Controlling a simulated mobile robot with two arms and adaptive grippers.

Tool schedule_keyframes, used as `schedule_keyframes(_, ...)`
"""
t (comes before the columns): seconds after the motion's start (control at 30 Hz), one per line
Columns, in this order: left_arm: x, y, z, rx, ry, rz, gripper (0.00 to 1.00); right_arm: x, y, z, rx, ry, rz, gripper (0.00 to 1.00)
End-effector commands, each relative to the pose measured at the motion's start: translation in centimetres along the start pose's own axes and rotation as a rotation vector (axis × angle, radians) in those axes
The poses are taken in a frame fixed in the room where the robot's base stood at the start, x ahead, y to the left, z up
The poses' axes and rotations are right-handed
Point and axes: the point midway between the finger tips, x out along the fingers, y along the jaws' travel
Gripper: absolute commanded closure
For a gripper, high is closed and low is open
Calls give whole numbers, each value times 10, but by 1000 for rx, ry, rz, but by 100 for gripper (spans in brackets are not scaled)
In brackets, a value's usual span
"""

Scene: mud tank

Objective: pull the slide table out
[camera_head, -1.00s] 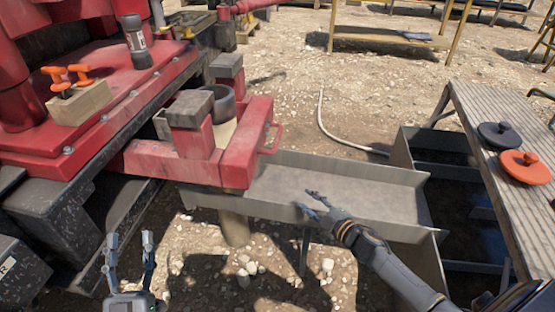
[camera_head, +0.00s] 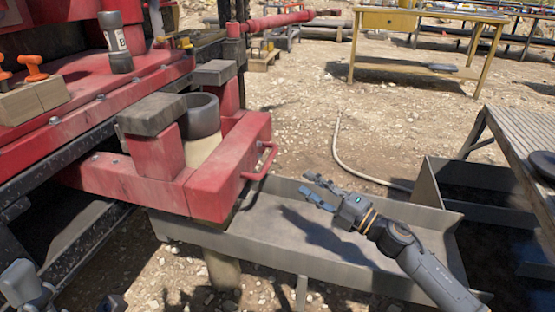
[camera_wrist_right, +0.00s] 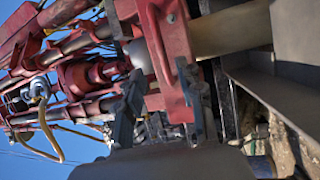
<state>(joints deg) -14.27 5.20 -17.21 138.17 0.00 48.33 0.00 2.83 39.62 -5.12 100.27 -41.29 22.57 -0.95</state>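The slide table (camera_head: 228,170) is the red U-shaped frame on the machine's side, with a thin red handle (camera_head: 268,162) on its outer face. A dark round pipe opening (camera_head: 203,116) stands inside the frame. My right gripper (camera_head: 312,187) is open and empty, to the right of the handle and slightly below it in the head view, apart from it. In the right wrist view the two open fingers (camera_wrist_right: 160,95) point toward the red frame (camera_wrist_right: 168,55). My left gripper (camera_head: 65,290) is at the bottom left corner, partly cut off, its fingers apart and seemingly empty.
A grey metal trough (camera_head: 270,245) lies under my right gripper. A grey slatted table (camera_head: 520,145) stands at the right, a yellow workbench (camera_head: 430,22) behind. A pale hose (camera_head: 350,165) lies on open gravel. A flashlight-like cylinder (camera_head: 115,42) stands on the red machine deck.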

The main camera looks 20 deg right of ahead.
Motion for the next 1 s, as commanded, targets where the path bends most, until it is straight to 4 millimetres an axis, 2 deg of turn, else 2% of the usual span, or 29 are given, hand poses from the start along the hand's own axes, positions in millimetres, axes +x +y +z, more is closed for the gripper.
schedule_keyframes(0.17,1,0,1,2,14,5,49,26,1,0,-3,1,4,63)
schedule_keyframes(0.6,7,1,4,8,53,23,49,109,0,1,0,-1,3,63)
schedule_keyframes(0.8,8,1,4,9,62,27,49,129,0,1,1,-2,2,63)
schedule_keyframes(1.0,12,1,4,10,69,31,49,133,0,1,3,-3,0,63)
